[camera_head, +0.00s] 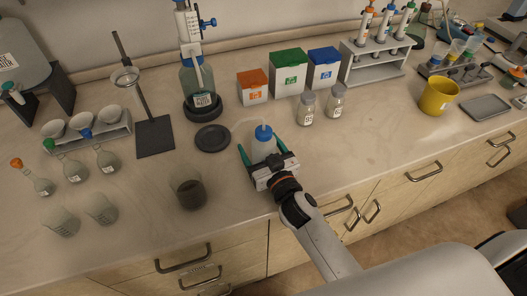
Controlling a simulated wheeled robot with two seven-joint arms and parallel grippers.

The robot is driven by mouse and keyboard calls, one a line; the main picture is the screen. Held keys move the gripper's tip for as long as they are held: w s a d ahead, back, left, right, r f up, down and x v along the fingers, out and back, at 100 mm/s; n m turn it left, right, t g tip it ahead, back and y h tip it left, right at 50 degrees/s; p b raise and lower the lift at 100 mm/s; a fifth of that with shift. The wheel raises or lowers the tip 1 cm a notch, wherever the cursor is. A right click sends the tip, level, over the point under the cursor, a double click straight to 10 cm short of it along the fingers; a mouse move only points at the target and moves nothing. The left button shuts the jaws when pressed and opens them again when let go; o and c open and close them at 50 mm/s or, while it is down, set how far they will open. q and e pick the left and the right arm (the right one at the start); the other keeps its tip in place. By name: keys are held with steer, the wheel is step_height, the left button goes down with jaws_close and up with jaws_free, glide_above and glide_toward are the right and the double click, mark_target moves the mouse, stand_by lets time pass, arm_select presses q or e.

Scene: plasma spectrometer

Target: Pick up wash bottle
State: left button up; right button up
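The fingers look spread, with a small gap visible at least on the left, so the gripper is open around the bottle. The gripper's body hides the bottle's lower front. My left gripper is not in view.
A beaker of dark liquid (188,188) stands left of the gripper, and a dark round plate (212,138) lies behind it. Two small jars (306,109) stand behind right. Boxes (288,73) line the back. The bench right of the gripper is clear to the yellow cup (438,96).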

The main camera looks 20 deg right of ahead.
steer(key=shift+c, duration=0.9)
steer(key=c, duration=0.6)
steer(key=shift+o, duration=0.2)
steer(key=shift+r, duration=0.15)
